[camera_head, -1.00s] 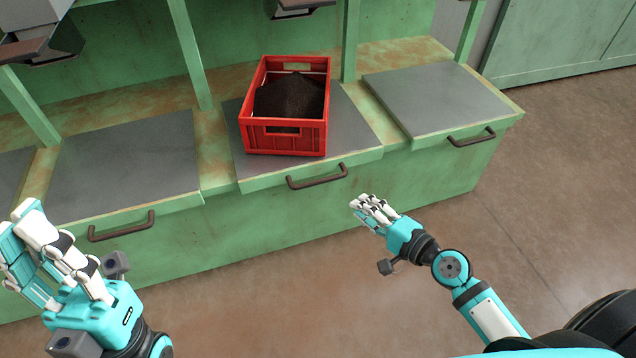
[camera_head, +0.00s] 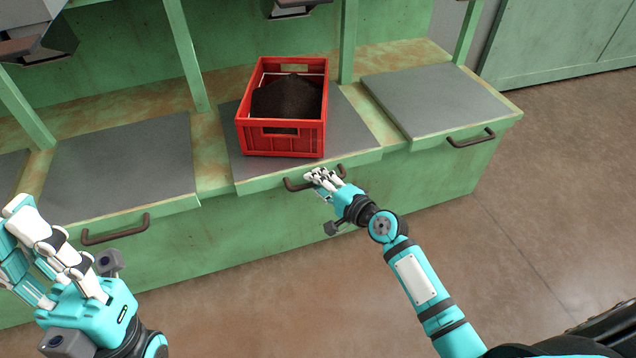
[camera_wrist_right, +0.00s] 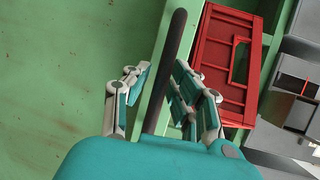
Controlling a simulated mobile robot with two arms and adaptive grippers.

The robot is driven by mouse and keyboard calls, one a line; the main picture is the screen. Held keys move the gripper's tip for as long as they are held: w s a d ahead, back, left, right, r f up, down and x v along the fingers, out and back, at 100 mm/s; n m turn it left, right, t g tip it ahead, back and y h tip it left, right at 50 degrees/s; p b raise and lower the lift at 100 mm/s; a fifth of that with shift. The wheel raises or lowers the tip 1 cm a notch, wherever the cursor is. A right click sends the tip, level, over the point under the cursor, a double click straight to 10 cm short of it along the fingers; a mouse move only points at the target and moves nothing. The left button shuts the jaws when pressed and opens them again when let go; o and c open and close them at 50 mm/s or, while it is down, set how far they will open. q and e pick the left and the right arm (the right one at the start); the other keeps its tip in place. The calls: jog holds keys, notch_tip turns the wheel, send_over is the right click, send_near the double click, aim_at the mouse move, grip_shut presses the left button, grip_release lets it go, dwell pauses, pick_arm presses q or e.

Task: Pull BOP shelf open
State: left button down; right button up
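The middle pull-out shelf (camera_head: 230,153) has a grey top and a green front edge, with a dark bar handle (camera_head: 292,185). No label is readable on it. A red crate (camera_head: 281,141) of dark granules stands on it. My right gripper (camera_head: 322,179) is at this handle and hides part of it. In the right wrist view, the dark handle bar (camera_wrist_right: 175,45) runs between the parted fingers of the right gripper (camera_wrist_right: 160,88); contact is not clear. My left gripper (camera_head: 38,235) is at the lower left, empty, with its fingers apart, away from the handles.
Similar grey-topped shelves with handles lie to the left (camera_head: 120,170) and right (camera_head: 435,100). Green posts (camera_head: 185,55) rise between the shelves. Dark chute ends (camera_head: 35,45) hang above. The brown floor (camera_head: 530,210) at the right front is clear.

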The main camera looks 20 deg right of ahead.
grip_shut()
dwell(0.3)
